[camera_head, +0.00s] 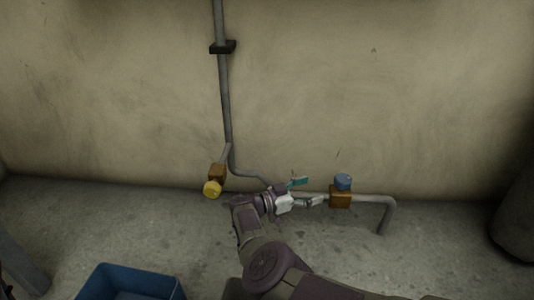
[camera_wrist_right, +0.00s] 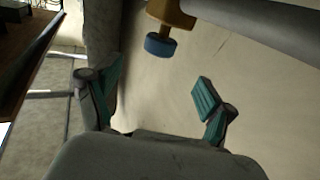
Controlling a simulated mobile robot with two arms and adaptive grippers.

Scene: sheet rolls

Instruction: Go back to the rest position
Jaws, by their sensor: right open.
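My right gripper (camera_head: 304,190) is in front of the wall pipe, left of the blue-knobbed valve, in the head view. In the right wrist view my right gripper (camera_wrist_right: 160,95) has its two teal-padded fingers spread wide, with nothing between them. The blue knob (camera_head: 343,182) sits on a brass valve body (camera_head: 341,198) on the low pipe; the knob also shows in the right wrist view (camera_wrist_right: 160,46), beyond the fingers and apart from them. My left gripper is not seen in either view.
A grey pipe (camera_head: 225,100) runs down the wall and bends right, low along it. A yellow knob (camera_head: 212,189) sits on a brass valve at the left. A blue bin (camera_head: 165,287) stands on the floor at the lower left. A dark rounded object (camera_head: 517,222) is at the right edge.

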